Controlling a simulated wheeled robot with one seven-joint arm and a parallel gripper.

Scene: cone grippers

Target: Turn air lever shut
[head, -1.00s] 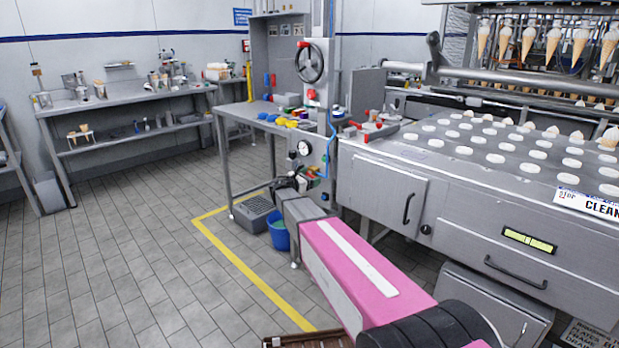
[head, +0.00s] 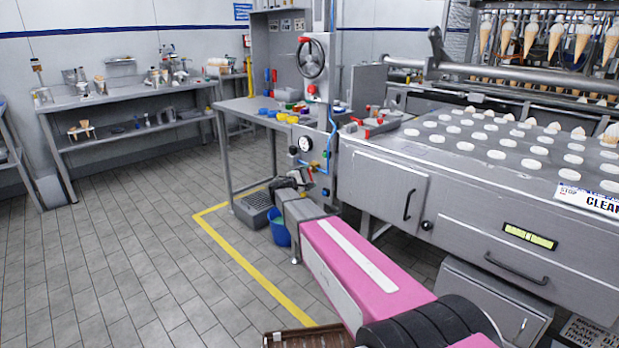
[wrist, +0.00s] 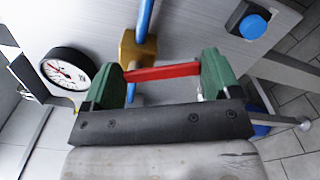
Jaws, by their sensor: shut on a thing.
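The air lever is a red bar (wrist: 165,72) in the wrist view, lying between the two green fingers of my gripper (wrist: 160,76). The gripper is shut on the lever. The lever joins a brass valve body (wrist: 137,48) on a blue pipe (wrist: 145,14) and lies roughly crosswise to that pipe in the picture. Part of the valve and pipe is hidden behind the lever and gripper. In the head view, my gripper (head: 304,177) is at the panel below the round gauge (head: 305,145); the lever is too small there to read its angle.
The white-faced gauge (wrist: 66,76) is close left of the fingers in the wrist view. A blue knob (wrist: 253,27) is at upper right. In the head view, a blue bucket (head: 280,228) stands below my arm, and a large machine (head: 460,210) fills the right. Floor at left is clear.

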